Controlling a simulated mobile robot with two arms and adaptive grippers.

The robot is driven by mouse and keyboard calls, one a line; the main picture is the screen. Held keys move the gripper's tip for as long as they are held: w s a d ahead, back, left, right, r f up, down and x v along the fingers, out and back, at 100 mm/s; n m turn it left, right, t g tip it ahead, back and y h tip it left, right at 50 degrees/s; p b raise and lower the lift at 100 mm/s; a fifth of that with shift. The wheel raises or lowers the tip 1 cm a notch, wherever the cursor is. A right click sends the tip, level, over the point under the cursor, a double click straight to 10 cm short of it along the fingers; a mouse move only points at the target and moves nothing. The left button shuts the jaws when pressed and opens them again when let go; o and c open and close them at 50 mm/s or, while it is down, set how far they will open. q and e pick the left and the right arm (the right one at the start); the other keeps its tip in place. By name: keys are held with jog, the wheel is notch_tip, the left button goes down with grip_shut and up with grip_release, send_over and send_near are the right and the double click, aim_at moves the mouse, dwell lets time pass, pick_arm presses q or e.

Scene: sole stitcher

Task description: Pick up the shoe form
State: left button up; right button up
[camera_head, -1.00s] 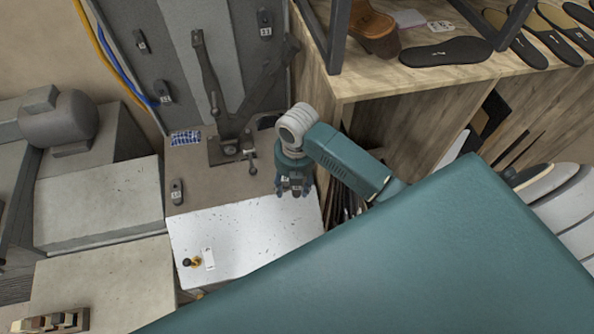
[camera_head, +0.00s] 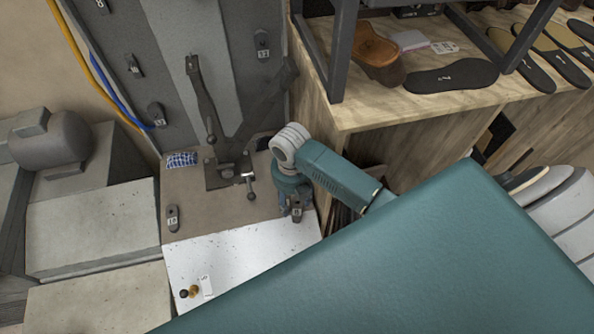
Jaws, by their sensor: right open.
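My left gripper is not in view.
A dark metal lever mechanism (camera_head: 228,172) stands behind the gripper. Small knobs (camera_head: 189,292) lie on the white surface.

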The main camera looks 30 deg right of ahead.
aim_at(294, 213)
notch_tip(294, 213, down, 2)
jog(key=shift+f, duration=0.2)
jog(key=shift+f+p, duration=0.4)
notch_tip(294, 213, down, 3)
jog(key=shift+a+f+p, duration=0.1)
jog(key=shift+f+p, duration=0.05)
jog(key=shift+p, duration=0.4)
jog(key=shift+s+f, duration=0.2)
jog(key=shift+f, duration=0.1)
jog(key=shift+s+f, duration=0.2)
jog(key=shift+f, duration=0.1)
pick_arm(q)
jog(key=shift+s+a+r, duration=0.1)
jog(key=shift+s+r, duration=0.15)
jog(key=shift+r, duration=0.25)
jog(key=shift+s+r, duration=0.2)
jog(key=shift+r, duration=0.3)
pick_arm(e)
jog(key=shift+f, duration=0.1)
jog(key=shift+w, duration=0.1)
jog(key=c, duration=1.3)
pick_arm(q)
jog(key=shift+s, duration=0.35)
pick_arm(e)
grip_shut()
